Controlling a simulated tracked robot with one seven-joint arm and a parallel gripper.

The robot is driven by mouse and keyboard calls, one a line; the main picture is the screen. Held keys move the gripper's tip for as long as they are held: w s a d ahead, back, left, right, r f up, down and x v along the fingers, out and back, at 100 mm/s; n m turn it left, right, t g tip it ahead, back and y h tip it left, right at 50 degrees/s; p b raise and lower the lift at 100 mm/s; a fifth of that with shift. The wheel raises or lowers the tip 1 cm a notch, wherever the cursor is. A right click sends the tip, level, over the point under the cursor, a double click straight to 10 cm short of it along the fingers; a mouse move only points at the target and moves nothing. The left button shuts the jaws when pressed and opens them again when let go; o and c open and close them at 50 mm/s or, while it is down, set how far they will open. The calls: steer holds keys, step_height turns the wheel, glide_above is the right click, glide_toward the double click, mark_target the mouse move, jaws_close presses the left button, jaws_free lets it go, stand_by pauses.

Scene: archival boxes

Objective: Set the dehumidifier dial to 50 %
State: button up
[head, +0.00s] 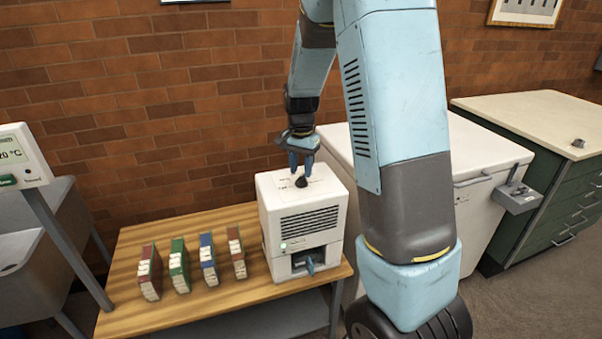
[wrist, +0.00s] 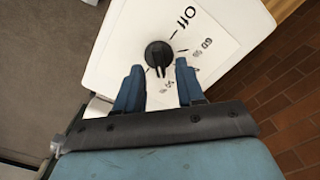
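The dehumidifier (head: 285,222) is a white box on the right end of a wooden table. Its black dial (head: 301,182) is on the top face. My gripper (head: 301,167) points down just above the dial. In the wrist view the dial (wrist: 159,54) has a raised grip bar, roughly upright in the picture. I cannot tell which mark the dial points at.
Several coloured book-like boxes (head: 209,259) stand on the table (head: 200,312) left of the dehumidifier. A brick wall (head: 150,110) is behind. A white chest (head: 480,165) stands at the right, then a green cabinet (head: 560,190). A display panel (head: 20,155) is at far left.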

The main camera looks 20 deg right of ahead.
mark_target(301, 176)
step_height(301, 176, up, 11)
steer(key=shift+r, duration=0.2)
stand_by(0.6)
steer(key=s+a+r+n+t, duration=0.1)
steer(key=s+r+n, duration=0.3)
steer(key=s, duration=1)
steer(key=s+r+n+t, duration=0.4)
steer(key=s+r+n, duration=0.1)
steer(key=s, duration=0.9)
steer(key=shift+s+a+r+t, duration=0.15)
steer(key=shift+a+r+t, duration=0.15)
steer(key=shift+a, duration=0.1)
